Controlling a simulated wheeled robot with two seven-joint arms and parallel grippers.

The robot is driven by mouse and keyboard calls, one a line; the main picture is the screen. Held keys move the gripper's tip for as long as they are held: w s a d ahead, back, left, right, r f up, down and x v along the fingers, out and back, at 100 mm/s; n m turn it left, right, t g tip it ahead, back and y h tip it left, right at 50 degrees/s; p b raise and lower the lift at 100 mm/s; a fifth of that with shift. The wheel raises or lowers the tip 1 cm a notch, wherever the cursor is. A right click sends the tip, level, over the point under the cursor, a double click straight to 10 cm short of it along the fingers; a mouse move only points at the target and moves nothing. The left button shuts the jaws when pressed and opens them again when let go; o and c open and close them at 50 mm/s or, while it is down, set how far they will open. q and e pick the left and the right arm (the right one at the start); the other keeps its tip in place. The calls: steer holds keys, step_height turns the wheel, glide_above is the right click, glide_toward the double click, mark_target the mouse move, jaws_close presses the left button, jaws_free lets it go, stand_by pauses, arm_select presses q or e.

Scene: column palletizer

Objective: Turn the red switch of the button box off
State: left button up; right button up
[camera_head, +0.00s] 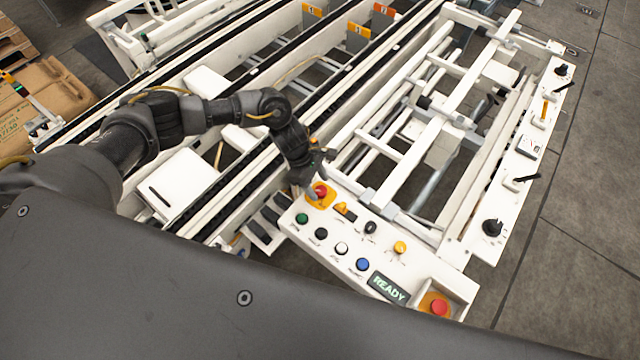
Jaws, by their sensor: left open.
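The button box (315,252) is a white panel at the lower middle of the head view. A red switch (320,190) on a yellow-orange plate sits at its upper left corner. My left gripper (318,174) is open, directly above and beside this red switch, with one finger just left of it. The finger partly covers the plate, and I cannot tell whether it touches the switch. A second red knob (439,307) on an orange plate is at the box's lower right. My right gripper is not in view.
The box also carries green (302,218), black, white and blue (362,264) buttons, a yellow knob (400,247) and a display reading READY (388,288). A white machine frame (440,130) with rails stands behind. Grey floor (590,250) is free at the right.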

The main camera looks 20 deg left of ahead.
arm_select(q)
steer(key=shift+x, duration=1)
steer(key=c, duration=1)
